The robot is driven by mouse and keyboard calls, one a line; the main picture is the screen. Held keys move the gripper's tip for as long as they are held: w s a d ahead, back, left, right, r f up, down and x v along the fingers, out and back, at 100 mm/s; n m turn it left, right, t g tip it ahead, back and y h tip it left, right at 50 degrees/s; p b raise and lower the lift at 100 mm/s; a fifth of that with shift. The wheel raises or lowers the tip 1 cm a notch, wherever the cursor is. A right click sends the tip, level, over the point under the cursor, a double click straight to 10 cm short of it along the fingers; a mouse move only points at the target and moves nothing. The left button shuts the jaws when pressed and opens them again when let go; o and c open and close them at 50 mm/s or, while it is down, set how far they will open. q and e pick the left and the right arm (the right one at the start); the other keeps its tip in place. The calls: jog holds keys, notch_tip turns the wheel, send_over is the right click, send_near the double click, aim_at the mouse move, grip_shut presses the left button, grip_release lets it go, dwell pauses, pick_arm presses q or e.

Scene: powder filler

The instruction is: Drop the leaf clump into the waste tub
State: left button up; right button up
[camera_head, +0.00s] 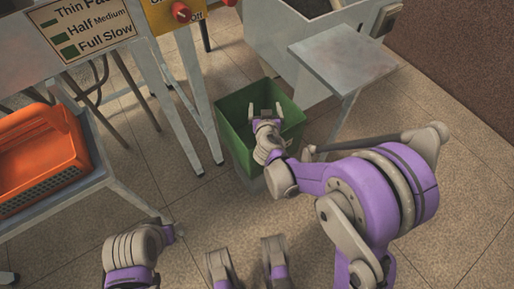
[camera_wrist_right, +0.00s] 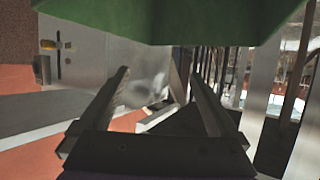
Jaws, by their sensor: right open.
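The waste tub is a green open-topped bin (camera_head: 236,140) on the floor, at the middle of the head view. My right gripper (camera_head: 265,110) is over the tub's opening, with its two fingers apart. In the right wrist view my right gripper (camera_wrist_right: 156,82) is also open, and nothing shows between the fingers. A green surface, which looks like the tub (camera_wrist_right: 165,20), fills the top of that view. I cannot make out the leaf clump in either view; much of the tub's inside is hidden.
A grey side table (camera_head: 342,55) stands right of the tub by a large metal bin (camera_head: 275,45). Machine legs (camera_head: 165,85) stand close on the tub's left. An orange crate (camera_head: 40,160) sits on a shelf at far left. Tiled floor is clear in front.

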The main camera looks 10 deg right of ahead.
jog(key=p+v, duration=0.2)
jog(key=v, duration=0.8)
jog(key=shift+s+r, duration=0.1)
jog(key=shift+s, duration=0.05)
